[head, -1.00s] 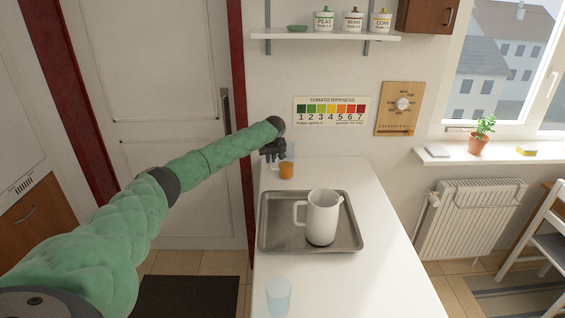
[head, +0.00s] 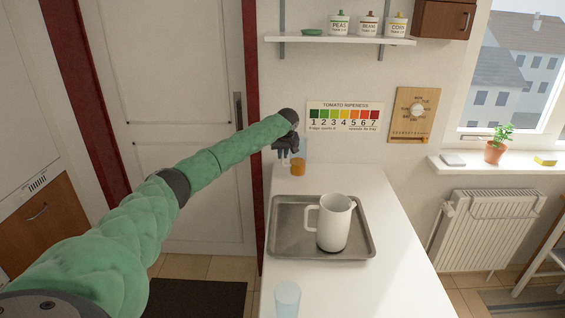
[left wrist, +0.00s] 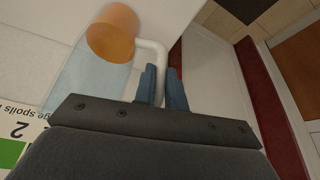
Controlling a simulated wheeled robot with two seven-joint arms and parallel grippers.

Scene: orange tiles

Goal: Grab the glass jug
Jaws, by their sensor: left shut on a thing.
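The glass jug (head: 300,150) is pale, see-through and bluish, with orange contents (head: 298,167) at its bottom. It is upright at the far end of the white counter and looks slightly raised off it. My left gripper (head: 287,147) is at its left side. In the left wrist view, the jug (left wrist: 90,85) is upside down in the picture, and the blue fingers (left wrist: 162,78) are shut on its pale handle (left wrist: 158,52). My right gripper is not in view.
A metal tray (head: 285,247) with a white pitcher (head: 335,225) stands nearer on the counter (head: 385,215). A light-blue glass (head: 287,298) stands at the near edge. A wall shelf (head: 340,40) with canisters hangs above.

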